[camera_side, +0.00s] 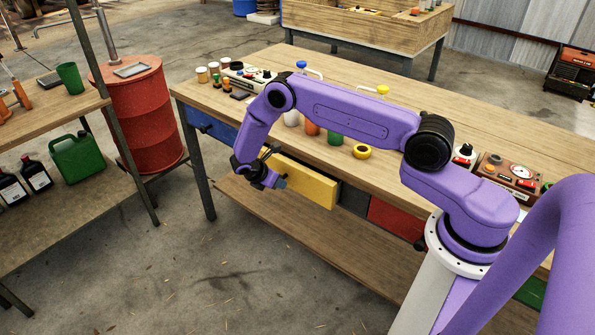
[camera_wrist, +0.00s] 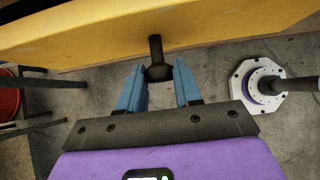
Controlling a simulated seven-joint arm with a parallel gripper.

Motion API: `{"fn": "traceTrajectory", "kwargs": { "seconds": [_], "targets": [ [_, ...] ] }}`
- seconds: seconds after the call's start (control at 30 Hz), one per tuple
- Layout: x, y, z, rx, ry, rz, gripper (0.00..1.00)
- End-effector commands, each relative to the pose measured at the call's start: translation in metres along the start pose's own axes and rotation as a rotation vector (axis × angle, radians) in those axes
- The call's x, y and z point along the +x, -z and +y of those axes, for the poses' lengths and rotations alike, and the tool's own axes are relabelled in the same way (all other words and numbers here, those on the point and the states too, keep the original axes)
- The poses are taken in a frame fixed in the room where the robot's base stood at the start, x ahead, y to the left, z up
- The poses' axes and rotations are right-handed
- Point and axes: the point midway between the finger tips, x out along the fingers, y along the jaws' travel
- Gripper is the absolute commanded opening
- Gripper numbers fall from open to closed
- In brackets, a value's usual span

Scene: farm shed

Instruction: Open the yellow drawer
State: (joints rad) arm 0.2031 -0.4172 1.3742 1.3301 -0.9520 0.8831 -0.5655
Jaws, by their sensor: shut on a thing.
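The yellow drawer (camera_side: 308,183) sits under the wooden workbench top, between the blue drawer and a dark grey drawer. In the side view my gripper (camera_side: 278,181) is at the drawer's left part, and the wrist hides the knob.
The blue drawer (camera_side: 212,127) is left; the dark grey (camera_side: 353,200) and red (camera_side: 392,218) drawers are right. A lower shelf (camera_side: 260,205) runs beneath. The floor in front is clear.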

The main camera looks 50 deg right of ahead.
Motion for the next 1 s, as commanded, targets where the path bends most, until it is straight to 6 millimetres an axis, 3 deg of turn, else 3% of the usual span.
{"fn": "traceTrajectory", "kwargs": {
  "seconds": [1.0],
  "targets": [
    [-0.04,0.047,0.001,-0.001,-0.003,0.001,0.14]
  ]
}}
